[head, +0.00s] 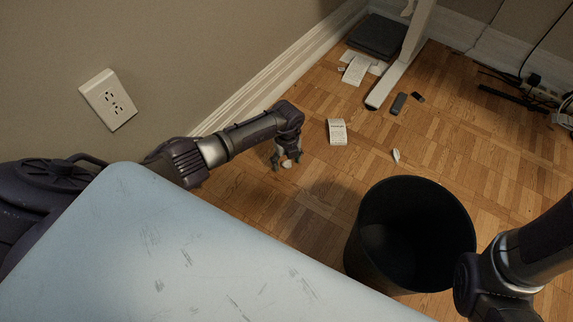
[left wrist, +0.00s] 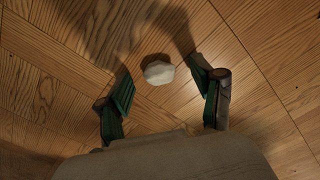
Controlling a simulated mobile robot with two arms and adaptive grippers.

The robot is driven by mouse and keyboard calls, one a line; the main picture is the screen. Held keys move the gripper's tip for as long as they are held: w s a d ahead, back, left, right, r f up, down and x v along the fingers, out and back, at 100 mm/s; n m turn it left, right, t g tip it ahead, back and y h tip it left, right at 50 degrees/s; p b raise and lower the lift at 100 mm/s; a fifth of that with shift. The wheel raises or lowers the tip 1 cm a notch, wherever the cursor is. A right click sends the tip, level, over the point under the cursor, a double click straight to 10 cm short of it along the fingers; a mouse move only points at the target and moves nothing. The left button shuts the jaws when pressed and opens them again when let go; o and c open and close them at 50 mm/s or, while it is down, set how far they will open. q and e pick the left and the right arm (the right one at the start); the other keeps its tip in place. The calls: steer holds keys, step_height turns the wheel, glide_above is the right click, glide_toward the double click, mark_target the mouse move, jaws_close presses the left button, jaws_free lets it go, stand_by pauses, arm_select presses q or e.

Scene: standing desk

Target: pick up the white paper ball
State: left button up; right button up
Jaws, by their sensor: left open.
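The white paper ball (head: 287,164) lies on the wooden floor near the wall. In the left wrist view it is a small rounded pale lump (left wrist: 158,70), just beyond the fingertips and roughly centred between them. My left gripper (head: 288,163) reaches down over the ball, its fingers apart and empty. In the left wrist view its green-padded fingers (left wrist: 160,77) are spread to either side, and neither visibly touches the ball. My right arm shows at the lower right of the head view, but its gripper is out of the picture.
A black bin (head: 368,250) stands right of the pale blue desk top (head: 150,250). A printed paper (head: 337,131), a white scrap (head: 396,156) and small dark items (head: 399,103) lie on the floor. A white desk leg (head: 402,65) stands behind. Floor around the ball is clear.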

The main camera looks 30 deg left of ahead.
arm_select(q)
steer(key=c, duration=0.7)
